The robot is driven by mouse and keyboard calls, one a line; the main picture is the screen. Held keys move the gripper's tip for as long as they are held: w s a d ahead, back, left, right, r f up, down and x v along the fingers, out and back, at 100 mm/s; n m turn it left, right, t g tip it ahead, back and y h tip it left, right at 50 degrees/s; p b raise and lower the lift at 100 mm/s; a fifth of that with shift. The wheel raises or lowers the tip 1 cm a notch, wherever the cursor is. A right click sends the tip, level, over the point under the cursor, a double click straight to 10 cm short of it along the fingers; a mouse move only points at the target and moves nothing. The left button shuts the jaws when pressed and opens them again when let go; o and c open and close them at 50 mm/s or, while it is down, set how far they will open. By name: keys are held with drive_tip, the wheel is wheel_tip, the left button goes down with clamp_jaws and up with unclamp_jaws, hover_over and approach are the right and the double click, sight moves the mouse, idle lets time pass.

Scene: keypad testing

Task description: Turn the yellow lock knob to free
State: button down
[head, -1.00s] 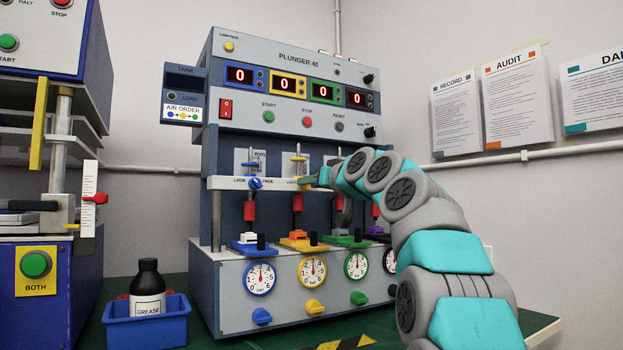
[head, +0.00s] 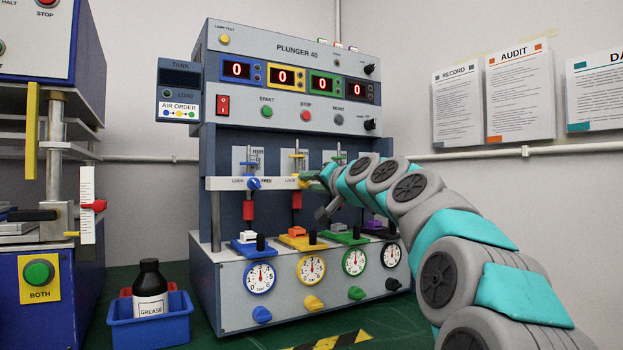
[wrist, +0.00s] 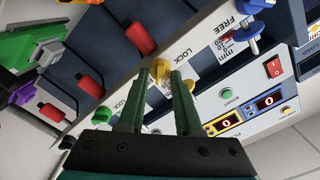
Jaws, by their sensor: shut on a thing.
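The yellow lock knob (wrist: 160,70) is on the pale rail of the PLUNGER 40 panel, in the second station from the left. In the wrist view it lies between the tips of my two green fingers, and my gripper (wrist: 162,80) is shut on it. In the head view my gripper (head: 312,180) reaches the rail from the right, and the yellow knob (head: 303,183) is partly hidden by it. A LOCK label shows beside the knob. The knob's exact turn angle cannot be told.
The blue lock knob (head: 254,184) is left of the yellow one on the same rail. Red plunger grips (head: 297,200) hang below. Dials and coloured knobs (head: 313,303) line the lower front. A blue bin (head: 150,325) with a grease bottle stands at the left.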

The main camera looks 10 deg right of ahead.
idle(0.4)
drive_tip(key=c, duration=0.6)
unclamp_jaws()
drive_tip(key=shift+s+d, duration=0.1)
drive_tip(key=v, duration=0.7)
drive_tip(key=shift+s+b, duration=0.3)
drive_tip(key=shift+b, duration=0.1)
